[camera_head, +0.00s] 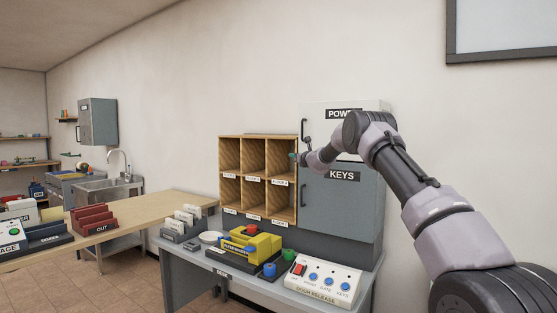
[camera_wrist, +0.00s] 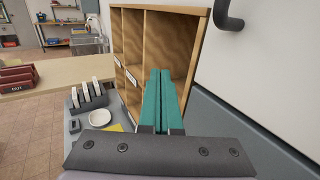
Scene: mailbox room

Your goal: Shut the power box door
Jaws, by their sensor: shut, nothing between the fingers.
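The power box (camera_head: 318,112) is a white cabinet labelled POWER on the wall, above the grey KEYS cabinet (camera_head: 345,205). Its door shows a dark handle (camera_head: 304,128) on the left side and looks about flush; I cannot tell whether a small gap is left. My arm hides its lower right part. My gripper (camera_head: 293,156) is at the lower left of the door, in front of the pigeonhole shelf. In the wrist view its teal fingers (camera_wrist: 162,100) are together and empty. A dark handle (camera_wrist: 230,14) on a white surface shows at upper right there.
The wooden pigeonhole shelf (camera_head: 243,180) stands close to the left of the cabinets. Below is a grey desk (camera_head: 228,282) with a yellow device (camera_head: 262,248) and a door release panel (camera_head: 318,279). A wooden counter (camera_head: 150,212) lies to the left.

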